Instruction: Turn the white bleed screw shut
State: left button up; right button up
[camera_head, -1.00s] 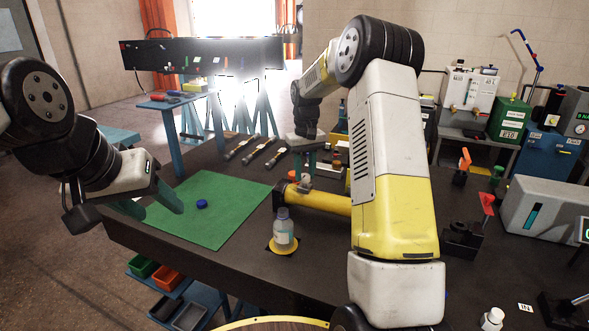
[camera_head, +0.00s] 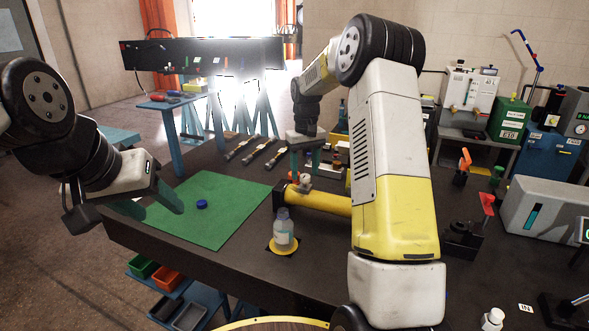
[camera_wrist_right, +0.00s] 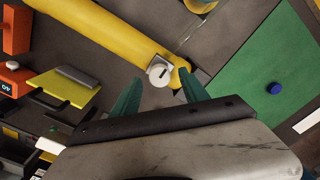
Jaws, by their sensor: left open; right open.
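The white bleed screw (camera_head: 305,179) sits on top of a yellow cylinder (camera_head: 325,203) on the dark workbench. In the right wrist view the screw (camera_wrist_right: 159,74) is a round white head with a dark slot, on a small grey block at the cylinder's end. My right gripper (camera_head: 304,168) is open above the screw. In the wrist view its two green fingers (camera_wrist_right: 161,85) lie on either side of the screw's head without visible contact. My left gripper (camera_head: 156,213) is open and empty over the green mat's near-left edge.
A clear bottle (camera_head: 283,231) stands on a yellow disc in front of the cylinder. A blue cap (camera_head: 202,204) lies on the green mat (camera_head: 225,222). Several tools (camera_head: 258,152) lie behind the mat. Small fixtures (camera_head: 463,238) stand at the right.

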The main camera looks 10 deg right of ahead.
aim_at(305, 175)
notch_tip(305, 175, up, 7)
dwell(0.3)
jog(key=shift+r, duration=0.1)
jog(key=s+a+r+t, duration=0.1)
jog(key=s+r, duration=0.2)
jog(key=s, duration=0.6)
jog(key=s+a+r+t+y, duration=0.1)
jog(key=s+r+t, duration=0.1)
jog(key=s, duration=0.7)
jog(key=s+a+r+m+t, duration=0.1)
jog(key=s+r+t, duration=0.1)
jog(key=s+r, duration=0.3)
jog(key=s, duration=0.4)
jog(key=shift+a+y, duration=0.3)
jog(key=shift+m+t+y, duration=0.3)
jog(key=shift+m+t, duration=0.1)
jog(key=shift+t, duration=0.2)
jog(key=s+f, duration=0.1)
jog(key=s, duration=0.3)
jog(key=s+a+f, duration=0.1)
jog(key=s, duration=0.1)
jog(key=shift+s+f, duration=0.3)
jog(key=shift+f, duration=0.05)
jog(key=shift+c, duration=0.2)
